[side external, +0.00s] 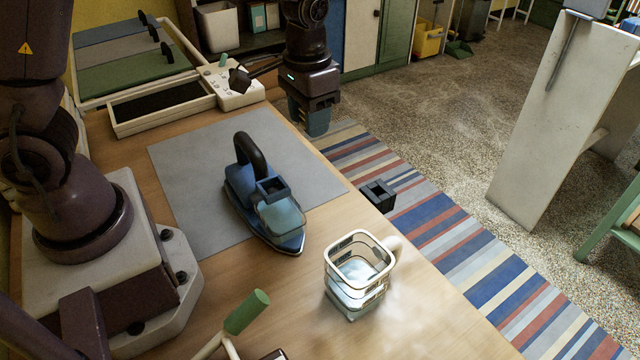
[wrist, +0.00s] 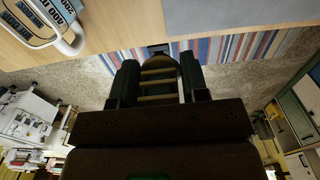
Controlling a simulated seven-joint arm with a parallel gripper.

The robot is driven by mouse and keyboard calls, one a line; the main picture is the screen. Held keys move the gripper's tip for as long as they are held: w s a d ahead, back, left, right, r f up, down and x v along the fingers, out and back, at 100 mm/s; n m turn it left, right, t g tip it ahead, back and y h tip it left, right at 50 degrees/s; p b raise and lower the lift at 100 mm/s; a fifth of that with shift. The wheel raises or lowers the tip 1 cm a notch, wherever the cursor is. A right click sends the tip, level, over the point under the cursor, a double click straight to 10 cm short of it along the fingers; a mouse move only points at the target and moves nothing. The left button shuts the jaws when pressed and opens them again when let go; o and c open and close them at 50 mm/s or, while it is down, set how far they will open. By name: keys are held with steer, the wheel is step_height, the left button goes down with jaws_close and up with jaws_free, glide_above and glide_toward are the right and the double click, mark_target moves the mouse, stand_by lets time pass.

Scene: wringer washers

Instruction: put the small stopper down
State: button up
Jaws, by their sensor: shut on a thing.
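My gripper (side external: 314,118) hangs beyond the far side of the table, over the floor by the striped rug. In the wrist view my gripper (wrist: 158,72) has its two fingers apart with a small dark, rounded piece with pale bands (wrist: 158,64) between them, which I take to be the small stopper. It is hard to make out in the side view. The blue iron (side external: 262,205) stands on the grey mat (side external: 185,165), with a dark square opening on its clear tank.
A clear measuring jug (side external: 352,285) with a white handle stands on the table near the iron. A green-capped handle (side external: 246,312) is at the front. A pale control box (side external: 238,88) and tray are at the back left. Bare wood surrounds the mat.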

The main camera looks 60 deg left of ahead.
steer(key=s+d+m, duration=0.2)
steer(key=s+m, duration=0.2)
steer(key=s, duration=0.4)
step_height(320, 180, down, 8)
steer(key=shift+a+f, duration=0.1)
steer(key=shift+f, duration=0.55)
steer(key=shift+f, duration=0.55)
steer(key=o, duration=0.9)
